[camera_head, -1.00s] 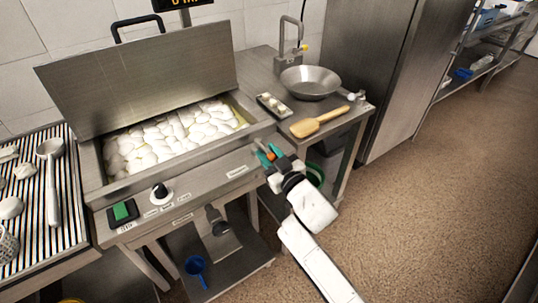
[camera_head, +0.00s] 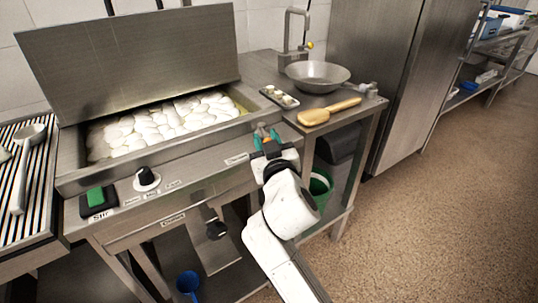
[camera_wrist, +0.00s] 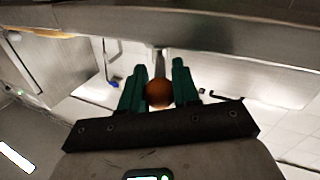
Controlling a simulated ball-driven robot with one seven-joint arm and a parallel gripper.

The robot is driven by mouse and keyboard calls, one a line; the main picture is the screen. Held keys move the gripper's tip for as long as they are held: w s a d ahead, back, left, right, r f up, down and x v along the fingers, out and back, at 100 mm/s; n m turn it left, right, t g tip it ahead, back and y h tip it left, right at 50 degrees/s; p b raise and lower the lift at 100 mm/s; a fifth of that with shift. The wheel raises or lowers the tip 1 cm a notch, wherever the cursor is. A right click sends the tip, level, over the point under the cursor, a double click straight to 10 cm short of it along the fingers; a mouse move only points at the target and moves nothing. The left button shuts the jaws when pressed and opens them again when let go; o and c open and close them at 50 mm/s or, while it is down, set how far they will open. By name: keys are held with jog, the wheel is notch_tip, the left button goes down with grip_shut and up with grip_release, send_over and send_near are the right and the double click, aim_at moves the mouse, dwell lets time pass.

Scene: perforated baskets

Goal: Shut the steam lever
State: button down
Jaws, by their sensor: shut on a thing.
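The steam lever shows in the wrist view as a round brown-orange knob (camera_wrist: 158,94) on a thin metal stem. It sits between the two green fingers of my gripper (camera_wrist: 159,88), which is shut on it. In the head view, my gripper (camera_head: 266,138) is at the right end of the front panel of the steel vat (camera_head: 215,150). The lever is mostly hidden there behind the fingers. The fingers point toward the vat.
The vat's lid (camera_head: 130,65) stands open over white pieces. A stir switch (camera_head: 97,202) and a black knob (camera_head: 146,179) are on the front panel. A side table holds a steel bowl (camera_head: 317,77) and a wooden paddle (camera_head: 328,112). A green bucket (camera_head: 319,188) stands below.

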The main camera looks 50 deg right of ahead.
jog(key=shift+w+a+f+m+g+h+b, duration=0.2)
jog(key=shift+m+g+h+b, duration=0.4)
jog(key=shift+b, duration=0.5)
jog(key=shift+w+a+f+m+g+h+b, duration=0.1)
jog(key=shift+w+a+m+g+h+b, duration=0.15)
jog(key=shift+m+g+h+b, duration=0.6)
jog(key=shift+w+a+r+m+g+h+b, duration=0.25)
jog(key=shift+g+h+b, duration=0.3)
jog(key=shift+b, duration=0.7)
jog(key=c, duration=0.8)
grip_release()
jog(key=v, duration=1)
jog(key=shift+a, duration=0.4)
